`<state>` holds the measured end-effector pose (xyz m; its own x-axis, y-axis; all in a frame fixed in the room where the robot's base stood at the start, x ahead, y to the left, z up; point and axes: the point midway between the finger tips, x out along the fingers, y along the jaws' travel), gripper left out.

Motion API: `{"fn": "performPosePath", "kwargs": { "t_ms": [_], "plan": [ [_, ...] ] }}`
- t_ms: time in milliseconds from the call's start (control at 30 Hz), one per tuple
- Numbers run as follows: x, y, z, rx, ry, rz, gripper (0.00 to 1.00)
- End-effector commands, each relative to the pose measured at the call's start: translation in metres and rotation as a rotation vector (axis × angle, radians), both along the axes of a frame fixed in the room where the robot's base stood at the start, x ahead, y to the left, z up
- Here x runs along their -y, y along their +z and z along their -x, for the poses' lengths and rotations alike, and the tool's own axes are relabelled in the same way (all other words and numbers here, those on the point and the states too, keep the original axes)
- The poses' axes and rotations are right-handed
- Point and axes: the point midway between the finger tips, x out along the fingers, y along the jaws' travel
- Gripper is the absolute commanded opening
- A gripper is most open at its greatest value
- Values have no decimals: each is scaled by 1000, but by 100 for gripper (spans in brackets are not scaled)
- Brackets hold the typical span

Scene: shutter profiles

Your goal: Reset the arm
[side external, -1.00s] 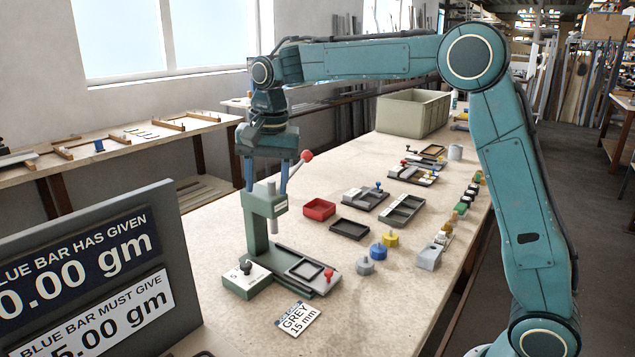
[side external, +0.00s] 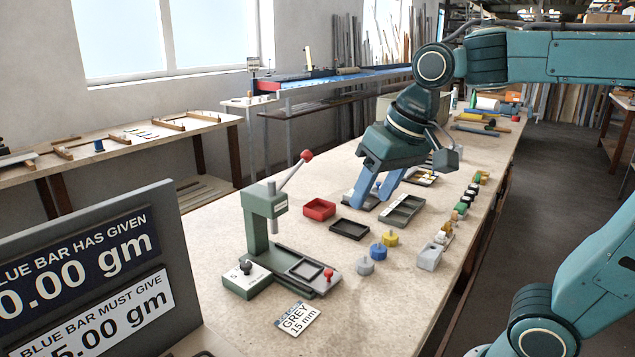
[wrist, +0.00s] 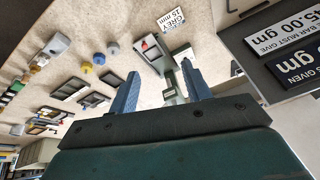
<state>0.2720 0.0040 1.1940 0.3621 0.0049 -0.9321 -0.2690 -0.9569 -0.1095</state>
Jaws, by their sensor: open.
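My gripper (side external: 375,197) is open, with its two blue fingers apart and nothing visible between them. In the side view it is tilted above the middle of the bench, in front of the dark trays. In the wrist view its fingers (wrist: 160,92) point toward the green press (wrist: 172,78). The press (side external: 262,215) stands upright on the bench with its red-knobbed lever raised, well to the left of my gripper in the side view.
A red tray (side external: 319,209), a black tray (side external: 350,229) and blue, yellow and grey knobbed pieces (side external: 378,252) sit on the bench. A "GREY 15 mm" card (side external: 298,318) lies at the front. A display board (side external: 95,275) stands at left.

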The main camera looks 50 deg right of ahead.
Motion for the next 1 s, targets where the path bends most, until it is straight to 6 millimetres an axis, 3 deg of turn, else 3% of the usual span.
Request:
{"fn": "performPosePath", "kwargs": {
  "t_ms": [200,400,700,733,1000],
  "plan": [
    [2,-18,47,61,124,54,48],
    [3,-37,78,101,216,101,48],
    [4,-50,93,121,267,128,48],
    [4,-50,93,121,267,128,50],
    [7,-45,86,103,265,133,100]
  ]
}}
